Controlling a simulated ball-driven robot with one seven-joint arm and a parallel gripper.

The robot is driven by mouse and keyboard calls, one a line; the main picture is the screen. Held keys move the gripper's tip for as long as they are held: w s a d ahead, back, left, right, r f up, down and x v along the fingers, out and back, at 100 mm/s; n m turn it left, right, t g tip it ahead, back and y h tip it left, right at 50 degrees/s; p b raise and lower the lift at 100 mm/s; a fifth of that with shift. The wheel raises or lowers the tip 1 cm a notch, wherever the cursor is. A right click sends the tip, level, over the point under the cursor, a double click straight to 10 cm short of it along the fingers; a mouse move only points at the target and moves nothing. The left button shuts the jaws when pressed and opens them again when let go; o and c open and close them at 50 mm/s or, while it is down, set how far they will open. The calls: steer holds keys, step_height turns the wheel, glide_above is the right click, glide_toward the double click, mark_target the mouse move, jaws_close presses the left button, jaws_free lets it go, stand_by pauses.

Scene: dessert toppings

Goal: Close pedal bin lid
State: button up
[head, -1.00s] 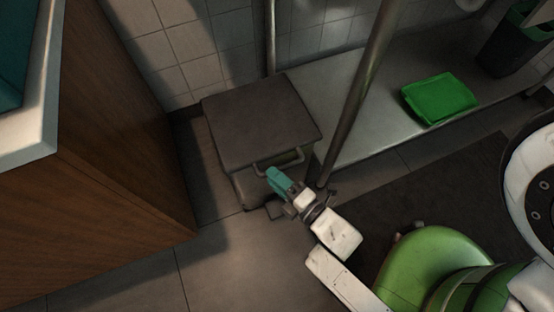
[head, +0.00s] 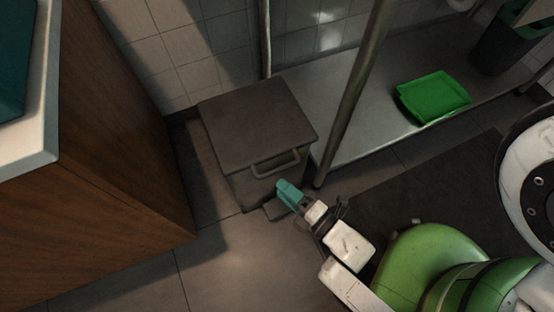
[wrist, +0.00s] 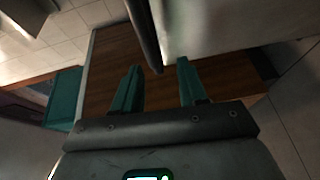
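The pedal bin (head: 232,180) is a dark grey box on the floor in the head view, left of a metal post. Its flat lid (head: 250,122) lies down over the top and looks closed. A bar handle (head: 275,164) sits at the lid's front edge. A small pedal-like piece (head: 280,209) shows low at the front, partly hidden by my gripper. My gripper (head: 283,187) is just in front of the bin, below the handle and apart from it. In the wrist view its teal fingers (wrist: 158,85) are spread with nothing gripped between them.
A metal post (head: 350,100) stands right of the bin, close to my gripper. A low grey shelf (head: 350,135) holds a green tray (head: 433,97) and a dark green-rimmed bin (head: 505,42). A wooden cabinet (head: 100,190) stands at left. The floor in front is clear.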

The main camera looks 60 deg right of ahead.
steer(key=p+v, duration=0.1)
steer(key=v, duration=0.5)
steer(key=shift+s, duration=0.3)
